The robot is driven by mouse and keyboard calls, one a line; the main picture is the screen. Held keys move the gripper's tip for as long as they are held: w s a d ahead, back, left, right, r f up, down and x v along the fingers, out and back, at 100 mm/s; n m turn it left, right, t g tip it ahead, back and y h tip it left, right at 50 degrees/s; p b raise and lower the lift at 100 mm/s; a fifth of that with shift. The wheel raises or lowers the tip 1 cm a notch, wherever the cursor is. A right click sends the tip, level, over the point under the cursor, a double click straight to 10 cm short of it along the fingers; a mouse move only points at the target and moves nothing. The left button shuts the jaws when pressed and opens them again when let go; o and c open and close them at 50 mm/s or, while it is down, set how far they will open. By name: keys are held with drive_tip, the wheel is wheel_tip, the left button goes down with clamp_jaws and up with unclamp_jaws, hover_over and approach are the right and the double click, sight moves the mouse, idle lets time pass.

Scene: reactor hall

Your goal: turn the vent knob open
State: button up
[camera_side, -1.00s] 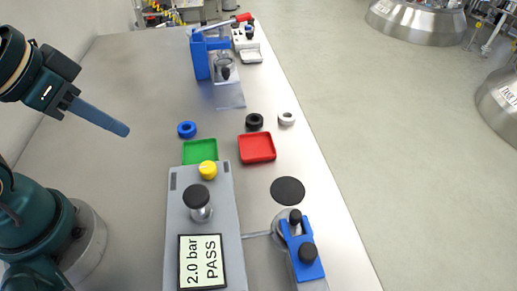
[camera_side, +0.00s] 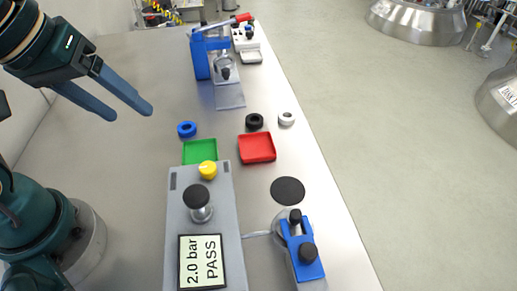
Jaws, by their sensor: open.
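A grey box (camera_side: 220,222) stands at the front middle of the table. On its top are a small yellow knob (camera_side: 208,170) near the far edge and a black round knob (camera_side: 197,196) on a metal stem. I cannot tell for certain which is the vent knob. The display (camera_side: 202,262) on the box reads "2.0 bar PASS". My gripper (camera_side: 130,112) is open and empty at the upper left, up and to the left of the box, apart from both knobs.
A green tray (camera_side: 186,157) and a red tray (camera_side: 243,158) lie behind the box. Blue (camera_side: 187,129), black (camera_side: 254,122) and white (camera_side: 287,118) rings lie beyond. A blue clamp fixture (camera_side: 308,262) stands right of the box, a blue press (camera_side: 200,58) farther back.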

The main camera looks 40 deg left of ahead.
drive_tip(key=w+d+f+n+g, duration=0.1)
drive_tip(key=w+d+n+g, duration=0.2)
drive_tip(key=w+d+n, duration=0.15)
drive_tip(key=n+g, duration=0.2)
hover_over(207, 166)
drive_tip(key=shift+m, duration=0.25)
wheel_tip(207, 166, down, 6)
drive_tip(key=shift+w+r, duration=0.1)
drive_tip(key=shift+r, duration=0.05)
drive_tip(key=shift+f, duration=2.7)
clamp_jaws()
